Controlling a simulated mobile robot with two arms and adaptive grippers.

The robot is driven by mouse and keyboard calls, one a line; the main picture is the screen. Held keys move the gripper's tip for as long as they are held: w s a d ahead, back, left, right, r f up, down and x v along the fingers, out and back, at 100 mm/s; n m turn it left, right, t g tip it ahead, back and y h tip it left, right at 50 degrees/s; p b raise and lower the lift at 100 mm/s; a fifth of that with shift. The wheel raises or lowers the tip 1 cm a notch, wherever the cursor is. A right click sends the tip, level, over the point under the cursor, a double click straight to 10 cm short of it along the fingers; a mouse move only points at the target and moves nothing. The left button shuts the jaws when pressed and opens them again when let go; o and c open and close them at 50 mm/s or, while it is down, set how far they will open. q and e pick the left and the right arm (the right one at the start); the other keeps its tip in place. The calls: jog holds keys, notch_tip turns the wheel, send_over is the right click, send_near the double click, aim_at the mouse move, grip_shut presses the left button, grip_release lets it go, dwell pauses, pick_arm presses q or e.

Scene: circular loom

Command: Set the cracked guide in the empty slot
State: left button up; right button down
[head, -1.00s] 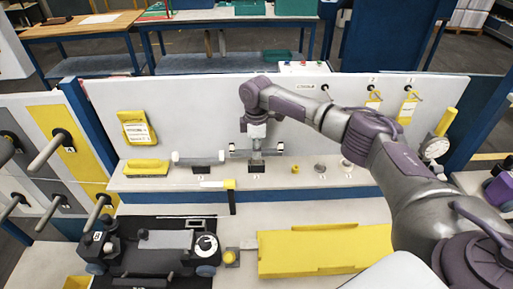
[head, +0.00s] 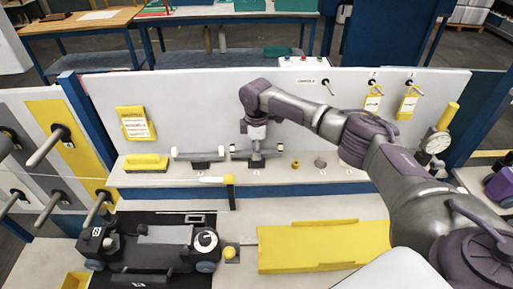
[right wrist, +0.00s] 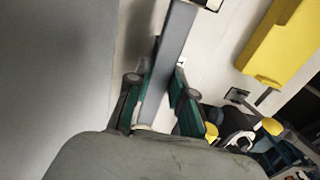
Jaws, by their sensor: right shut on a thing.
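My right gripper (head: 257,148) points down over the shelf at the back, shut on a grey bar with pale ends, a guide (head: 240,154). It sits at a dark holder (head: 257,163); whether it is seated cannot be told. In the right wrist view the gripper's green-sided fingers (right wrist: 160,95) close around the long grey guide (right wrist: 176,40). A similar guide (head: 182,155) rests to its left on another dark holder. I cannot make out a crack or a clearly empty slot. My left gripper is not in view.
A yellow block (head: 146,161) and small round parts (head: 320,163) stand on the shelf. A yellow tray (head: 320,262) lies in front. A dark wheeled shuttle (head: 160,258) sits on a black mat at left. Yellow tags (head: 374,100) and a dial gauge (head: 437,143) are at right.

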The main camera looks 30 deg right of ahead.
jog(key=shift+f, duration=0.3)
jog(key=c, duration=0.9)
grip_release()
jog(key=shift+r, duration=0.15)
jog(key=shift+c, duration=0.2)
notch_tip(320, 180, up, 12)
